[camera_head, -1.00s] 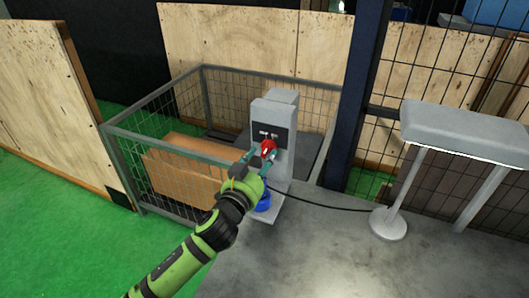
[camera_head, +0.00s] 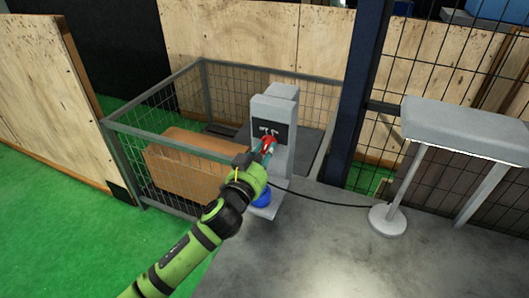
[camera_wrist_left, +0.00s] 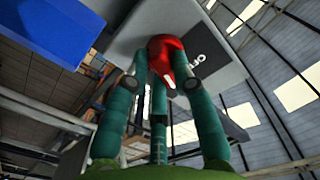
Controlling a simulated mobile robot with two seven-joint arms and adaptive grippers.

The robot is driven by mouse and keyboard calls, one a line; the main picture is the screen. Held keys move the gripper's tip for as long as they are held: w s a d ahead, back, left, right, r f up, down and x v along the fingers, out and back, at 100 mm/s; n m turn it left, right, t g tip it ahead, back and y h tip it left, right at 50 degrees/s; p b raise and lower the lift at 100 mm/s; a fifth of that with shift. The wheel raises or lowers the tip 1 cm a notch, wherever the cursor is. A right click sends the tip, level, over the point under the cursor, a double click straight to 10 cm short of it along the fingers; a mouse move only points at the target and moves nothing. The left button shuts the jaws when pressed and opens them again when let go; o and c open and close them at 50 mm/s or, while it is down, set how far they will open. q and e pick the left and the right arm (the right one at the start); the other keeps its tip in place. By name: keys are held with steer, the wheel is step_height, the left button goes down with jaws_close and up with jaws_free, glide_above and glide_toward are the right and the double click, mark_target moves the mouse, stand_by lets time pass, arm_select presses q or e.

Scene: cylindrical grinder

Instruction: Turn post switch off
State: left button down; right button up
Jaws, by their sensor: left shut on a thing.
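The post switch is a red knob (camera_head: 267,142) on a dark label plate (camera_head: 276,130) at the front of a grey post (camera_head: 270,107). My left gripper (camera_head: 263,154) is at the knob, its fingers shut on it. In the left wrist view the red knob (camera_wrist_left: 168,58) sits between the teal fingertips (camera_wrist_left: 162,82). A white mark shows on the knob, and part of the label shows beside it. The fingers partly hide the knob in the head view. My right gripper is not in view.
A blue round part (camera_head: 262,198) is low on the post. A wire-mesh enclosure (camera_head: 155,142) with a cardboard box (camera_head: 188,165) is to the left. A grey lamp (camera_head: 388,219) stands on the grey table (camera_head: 330,262) at right, with a black cable running to the post.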

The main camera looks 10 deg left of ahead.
arm_select(q)
steer(key=shift+n, duration=0.3)
steer(key=shift+r+n+p, duration=0.2)
steer(key=shift+n+p, duration=0.45)
steer(key=shift+n, duration=2.95)
steer(key=c, duration=1)
jaws_free()
steer(key=shift+c, duration=0.2)
steer(key=shift+s+f, duration=0.1)
steer(key=shift+s, duration=0.45)
steer(key=s+a, duration=0.2)
steer(key=s, duration=0.8)
steer(key=shift+s, duration=0.35)
steer(key=shift+a, duration=0.1)
